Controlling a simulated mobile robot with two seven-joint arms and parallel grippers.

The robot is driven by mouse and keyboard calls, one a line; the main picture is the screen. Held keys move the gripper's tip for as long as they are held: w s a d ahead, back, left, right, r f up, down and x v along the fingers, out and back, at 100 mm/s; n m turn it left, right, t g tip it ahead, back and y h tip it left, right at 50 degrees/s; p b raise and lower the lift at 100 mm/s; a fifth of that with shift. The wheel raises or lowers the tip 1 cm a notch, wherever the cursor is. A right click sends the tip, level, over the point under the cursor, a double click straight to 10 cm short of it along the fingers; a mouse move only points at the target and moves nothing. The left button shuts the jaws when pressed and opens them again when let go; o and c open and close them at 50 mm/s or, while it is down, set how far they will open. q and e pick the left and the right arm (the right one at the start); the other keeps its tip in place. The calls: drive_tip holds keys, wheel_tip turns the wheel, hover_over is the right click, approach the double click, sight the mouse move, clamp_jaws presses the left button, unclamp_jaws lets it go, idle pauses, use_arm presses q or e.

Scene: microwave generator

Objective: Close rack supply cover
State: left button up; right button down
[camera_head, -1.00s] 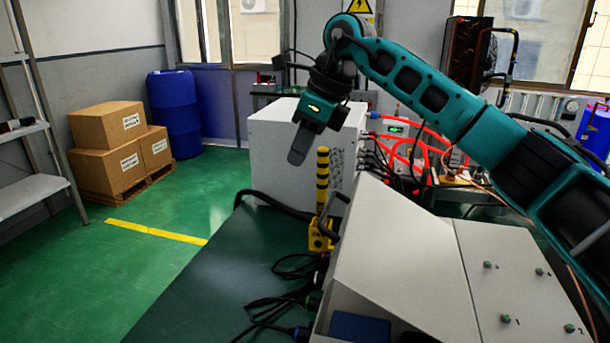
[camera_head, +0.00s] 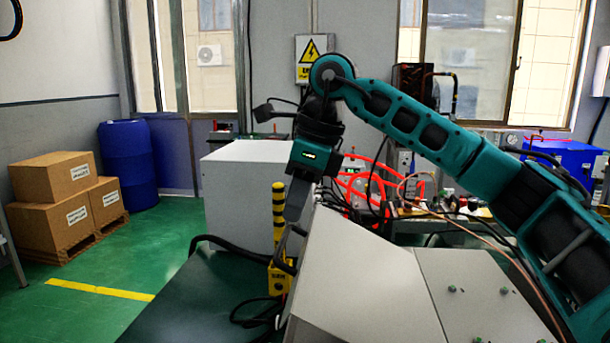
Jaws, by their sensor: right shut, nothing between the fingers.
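A light grey cabinet with a slanted panel (camera_head: 365,275) stands in front of me at lower right. I take this panel to be the rack supply cover, though its hinge and far edges are unclear. A dark bar handle (camera_head: 279,262) sticks out at its left edge. My right gripper (camera_head: 293,214) points down just above this handle, its fingers shut and empty. I cannot tell whether the fingertips touch the handle. The cabinet's front and inside are cut off by the lower frame edge. My left gripper is out of view.
A yellow and black post (camera_head: 278,215) stands close behind the handle. A white cabinet (camera_head: 238,190) is behind it, with red cables (camera_head: 370,190) to the right. Black cables lie left of the console. Boxes (camera_head: 52,190) and a blue barrel (camera_head: 127,165) are far left.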

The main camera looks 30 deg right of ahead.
sight(282, 242)
drive_tip(key=x, duration=0.4)
drive_tip(key=shift+f, duration=0.15)
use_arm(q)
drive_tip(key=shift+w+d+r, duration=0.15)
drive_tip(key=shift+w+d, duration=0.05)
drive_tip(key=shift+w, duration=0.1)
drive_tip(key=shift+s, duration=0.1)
